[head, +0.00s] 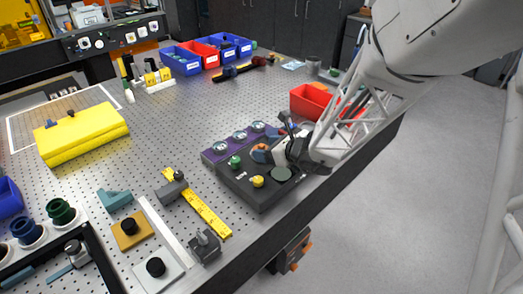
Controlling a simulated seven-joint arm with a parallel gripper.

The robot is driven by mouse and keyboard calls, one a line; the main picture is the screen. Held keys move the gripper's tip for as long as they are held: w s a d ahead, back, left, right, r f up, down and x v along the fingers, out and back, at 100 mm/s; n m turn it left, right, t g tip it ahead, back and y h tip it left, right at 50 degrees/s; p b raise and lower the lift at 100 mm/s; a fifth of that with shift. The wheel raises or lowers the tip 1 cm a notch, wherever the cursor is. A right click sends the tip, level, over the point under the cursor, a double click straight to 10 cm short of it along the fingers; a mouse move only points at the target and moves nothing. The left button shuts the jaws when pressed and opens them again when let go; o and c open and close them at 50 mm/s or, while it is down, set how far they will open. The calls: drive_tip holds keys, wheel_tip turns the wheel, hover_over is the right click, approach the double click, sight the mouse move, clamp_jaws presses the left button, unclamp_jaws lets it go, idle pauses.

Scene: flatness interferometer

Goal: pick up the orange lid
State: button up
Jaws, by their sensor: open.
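An orange round piece (259,156), which looks like the orange lid, sits on the dark box (247,193) at the table's right edge. It is partly covered by something small and grey, and my gripper hides part of its right side. My gripper (279,155) is just right of the orange piece, low over the box. It is open; the fingers are small in view, and I cannot tell whether they touch the piece.
A green knob (235,161) and a yellow knob (258,181) stand on the same box, close to the orange piece. A purple strip with round metal parts (240,136) lies behind. A red bin (309,102) stands behind my gripper. A yellow ruler (207,213) lies left.

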drive_tip(key=shift+c, duration=0.3)
drive_tip(key=c, duration=0.7)
drive_tip(key=shift+r, duration=0.15)
drive_tip(key=shift+r, duration=0.9)
drive_tip(key=shift+s+d+r, duration=0.1)
drive_tip(key=shift+s+r, duration=0.2)
drive_tip(key=shift+r, duration=0.45)
drive_tip(key=s+d+r, duration=0.1)
drive_tip(key=s+d, duration=0.3)
drive_tip(key=s, duration=1)
drive_tip(key=shift+s+r, duration=0.2)
drive_tip(key=shift+s, duration=0.2)
drive_tip(key=shift+d, duration=0.1)
